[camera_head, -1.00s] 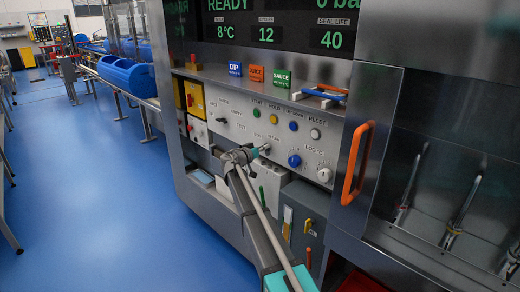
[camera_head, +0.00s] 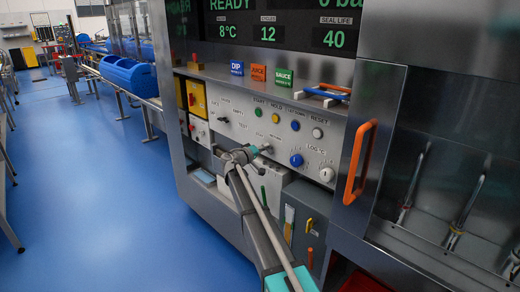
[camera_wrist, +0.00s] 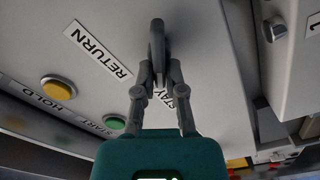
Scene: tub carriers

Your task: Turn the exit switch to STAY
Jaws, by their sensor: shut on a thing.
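The exit switch (camera_wrist: 157,38) is a dark grey lever on the light grey panel in the wrist view, standing upright in that picture. A RETURN label (camera_wrist: 98,49) lies to its left. A STAY label (camera_wrist: 182,97) lies below it, partly covered by a finger. My gripper (camera_wrist: 158,76) is shut on the switch's lower end. In the head view my gripper (camera_head: 264,149) is at the control panel (camera_head: 231,130), below the row of coloured buttons. It hides most of the switch there.
Yellow HOLD button (camera_wrist: 58,89) and green START button (camera_wrist: 114,122) are close by in the wrist view. A blue knob (camera_head: 296,160) and white knob (camera_head: 326,174) are right of my gripper. An orange door handle (camera_head: 361,160) sticks out farther right. The blue floor at left is clear.

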